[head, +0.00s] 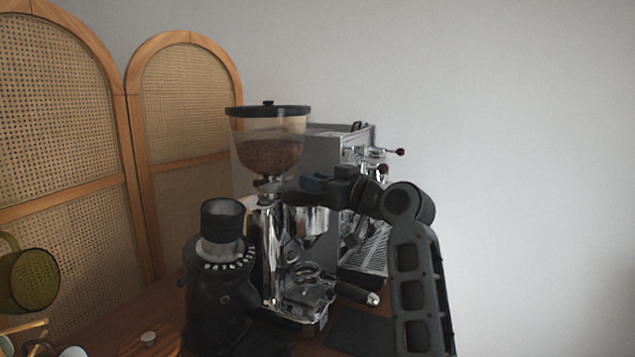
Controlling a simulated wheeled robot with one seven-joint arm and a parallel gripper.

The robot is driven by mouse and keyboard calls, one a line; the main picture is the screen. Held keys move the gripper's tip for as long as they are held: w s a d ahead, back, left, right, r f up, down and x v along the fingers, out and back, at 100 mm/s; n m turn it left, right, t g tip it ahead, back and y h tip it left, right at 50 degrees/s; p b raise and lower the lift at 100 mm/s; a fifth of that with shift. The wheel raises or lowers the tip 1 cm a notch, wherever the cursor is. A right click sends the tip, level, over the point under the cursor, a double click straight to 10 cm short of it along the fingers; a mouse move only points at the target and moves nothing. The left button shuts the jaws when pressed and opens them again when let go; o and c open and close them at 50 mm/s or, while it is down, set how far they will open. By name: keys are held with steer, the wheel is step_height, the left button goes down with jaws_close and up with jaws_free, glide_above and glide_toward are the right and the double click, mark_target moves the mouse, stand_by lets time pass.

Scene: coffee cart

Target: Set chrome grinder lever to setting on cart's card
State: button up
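The chrome grinder (269,240) stands on the wooden cart, with a clear hopper (268,150) of coffee beans and a black lid on top. Its adjusting collar (268,186) shows just under the hopper. I cannot clearly make out the lever there. I cannot see a setting card.
A black grinder (214,290) stands in front, left of the chrome one. An espresso machine (322,160) stands behind. A portafilter handle (372,298) sticks out near a dark mat (358,334). A green mug (32,282) is at far left. Open space lies to the right.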

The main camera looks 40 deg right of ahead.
jaws_close()
stand_by(0.3)
steer(key=shift+w+d+n+y+b, duration=0.25)
steer(key=shift+d+n+y+b, duration=0.4)
steer(key=shift+y+b, duration=0.35)
steer(key=shift+w+d+r, duration=0.25)
steer(key=shift+d, duration=0.1)
steer(key=shift+o, duration=0.3)
jaws_free()
steer(key=shift+o, duration=0.9)
steer(key=shift+f, duration=0.15)
